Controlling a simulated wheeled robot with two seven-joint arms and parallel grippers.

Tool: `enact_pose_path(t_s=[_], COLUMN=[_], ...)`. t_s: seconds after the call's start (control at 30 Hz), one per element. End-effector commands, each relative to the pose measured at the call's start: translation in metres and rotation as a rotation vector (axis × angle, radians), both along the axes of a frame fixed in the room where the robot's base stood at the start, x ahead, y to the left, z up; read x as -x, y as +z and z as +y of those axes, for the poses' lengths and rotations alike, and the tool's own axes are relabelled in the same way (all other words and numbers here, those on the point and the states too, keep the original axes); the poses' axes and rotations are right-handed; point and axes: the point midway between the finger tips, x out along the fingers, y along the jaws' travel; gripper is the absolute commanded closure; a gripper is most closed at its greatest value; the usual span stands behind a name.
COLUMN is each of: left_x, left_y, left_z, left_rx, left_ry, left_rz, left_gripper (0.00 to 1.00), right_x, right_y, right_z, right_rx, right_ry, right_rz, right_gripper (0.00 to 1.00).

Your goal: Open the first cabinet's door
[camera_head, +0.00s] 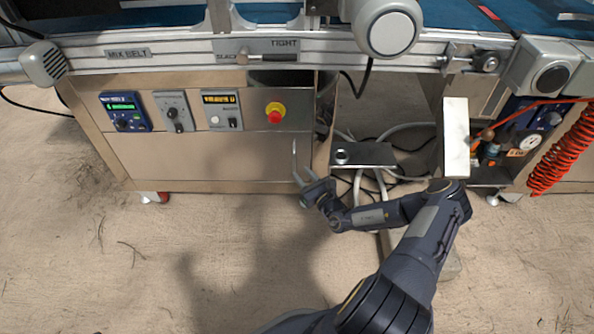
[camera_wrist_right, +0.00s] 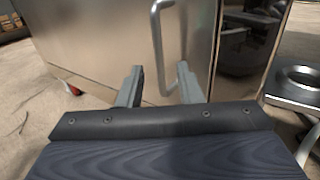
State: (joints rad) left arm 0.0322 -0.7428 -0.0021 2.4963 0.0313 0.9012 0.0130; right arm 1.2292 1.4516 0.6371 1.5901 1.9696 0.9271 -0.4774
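The first cabinet (camera_head: 205,157) is a metal box under the conveyor, with its door closed. A slim vertical bar handle (camera_head: 294,152) sits near the right edge of its front. In the right wrist view the handle (camera_wrist_right: 156,45) rises between and beyond the two fingers, in front of the steel door (camera_wrist_right: 100,40). My right gripper (camera_head: 305,180) is open and empty, just below and in front of the handle. In the wrist view its fingers (camera_wrist_right: 160,85) stand apart on either side of the handle's lower part; contact cannot be told. My left gripper is not in view.
Control panels and a red emergency button (camera_head: 275,112) are on the cabinet's upper front. A metal plate with a round hole (camera_head: 375,155), hoses and cables lie to the right. A red coiled hose (camera_head: 560,150) hangs far right. The floor (camera_head: 100,260) in front is clear.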

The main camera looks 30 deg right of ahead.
Motion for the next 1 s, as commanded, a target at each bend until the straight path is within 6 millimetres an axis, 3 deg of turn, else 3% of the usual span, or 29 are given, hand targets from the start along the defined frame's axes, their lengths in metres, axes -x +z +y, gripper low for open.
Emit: enact_pose_path(t_s=[0.23,0.6,0.87,1.0], left_x=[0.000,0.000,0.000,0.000], left_y=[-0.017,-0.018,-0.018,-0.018], left_z=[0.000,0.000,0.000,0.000], left_rx=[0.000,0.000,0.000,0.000], left_ry=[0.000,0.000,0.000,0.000], left_rz=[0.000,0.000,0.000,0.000], left_gripper=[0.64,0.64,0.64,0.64], right_x=[-0.035,-0.042,-0.042,-0.042], right_y=[-0.002,0.000,0.000,0.000], right_z=[0.002,0.002,0.002,0.002], right_rx=[0.002,0.001,0.001,0.001], right_ry=[0.002,0.002,0.003,0.003], right_rz=[-0.002,0.000,0.000,0.000], right_gripper=[0.68,0.68,1.00,1.00])
